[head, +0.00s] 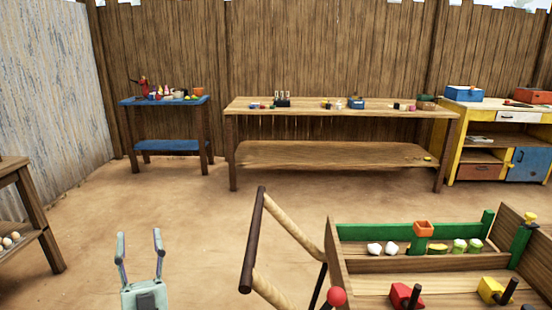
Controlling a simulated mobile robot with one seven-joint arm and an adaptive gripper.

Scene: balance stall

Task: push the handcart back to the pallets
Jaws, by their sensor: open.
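The handcart shows at the bottom, from the centre to the right. Its dark push bar (254,240) joins two tan side rails that run toward a wooden bed (334,262) at the lower right. The bed is cut off by the frame edge and carries small goods. My gripper (139,238) is at the lower left, fingers up and apart, with nothing between them. It is left of the push bar, with a gap between them in the picture. I see no pallets in this view.
A long wooden table (340,109) and a blue-topped table (128,101) stand along the back fence. A yellow cabinet (456,150) is at the right, and a wooden stand (38,210) at the left edge. The sandy floor (160,205) between is clear.

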